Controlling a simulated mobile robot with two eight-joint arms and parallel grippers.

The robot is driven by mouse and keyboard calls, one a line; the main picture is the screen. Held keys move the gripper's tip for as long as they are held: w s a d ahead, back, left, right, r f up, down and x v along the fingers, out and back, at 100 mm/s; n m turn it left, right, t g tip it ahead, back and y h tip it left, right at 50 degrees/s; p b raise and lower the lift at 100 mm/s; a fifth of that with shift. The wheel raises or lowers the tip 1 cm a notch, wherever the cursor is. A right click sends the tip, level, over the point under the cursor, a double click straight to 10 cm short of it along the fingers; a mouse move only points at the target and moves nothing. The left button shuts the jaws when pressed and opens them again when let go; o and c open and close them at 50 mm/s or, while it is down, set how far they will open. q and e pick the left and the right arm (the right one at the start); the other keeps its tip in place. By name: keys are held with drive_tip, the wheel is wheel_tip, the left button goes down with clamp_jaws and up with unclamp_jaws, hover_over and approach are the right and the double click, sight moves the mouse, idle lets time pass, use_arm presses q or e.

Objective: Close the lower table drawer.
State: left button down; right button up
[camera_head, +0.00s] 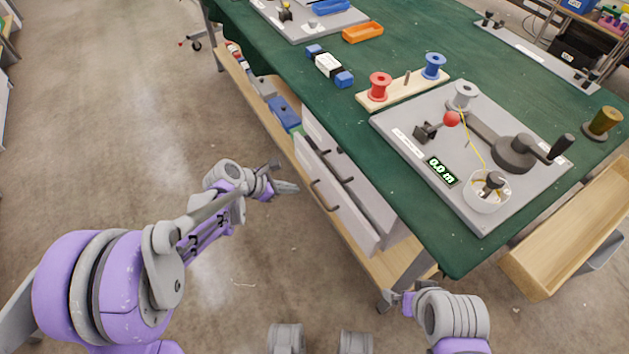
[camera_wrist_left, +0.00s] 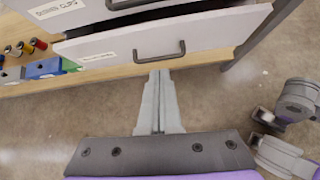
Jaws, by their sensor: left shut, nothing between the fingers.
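The lower table drawer (camera_head: 340,212) has a white front with a dark handle (camera_head: 322,195). It stands out past the upper drawer (camera_head: 366,190). In the left wrist view the lower drawer front (camera_wrist_left: 110,48) fills the top, with its handle (camera_wrist_left: 158,54) near the middle and a dark gap above it. My left gripper (camera_head: 293,188) is shut and empty, in front of the drawer. In the wrist view its fingertips (camera_wrist_left: 159,74) point toward the drawer just below the handle; contact cannot be told. My right gripper (camera_head: 397,301) is by the table's near corner; its jaw state is unclear.
A wooden shelf (camera_head: 376,262) runs under the drawers, with a blue bin (camera_head: 283,113) farther along. The green tabletop (camera_head: 290,72) holds spools and a winding board (camera_head: 408,157). A wooden box (camera_head: 545,262) stands at the right. The floor left of the table is clear.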

sight(338, 183)
use_arm(q)
drive_tip(key=shift+n, duration=0.5)
drive_tip(key=b+x, duration=0.1)
drive_tip(key=x, duration=0.3)
drive_tip(key=d+r+b+x, duration=0.1)
drive_tip(key=x, duration=0.3)
drive_tip(key=b+x, duration=0.1)
drive_tip(key=x, duration=0.3)
drive_tip(key=shift+s+d+r, duration=0.15)
drive_tip(key=shift+d+r, duration=0.05)
drive_tip(key=shift+d, duration=0.15)
drive_tip(key=shift+w+d, duration=0.3)
drive_tip(key=shift+d, duration=0.15)
drive_tip(key=w+d, duration=0.1)
drive_tip(key=d, duration=0.1)
drive_tip(key=w+d, duration=0.1)
drive_tip(key=shift+w+d+r, duration=0.1)
drive_tip(key=shift+w+d, duration=0.25)
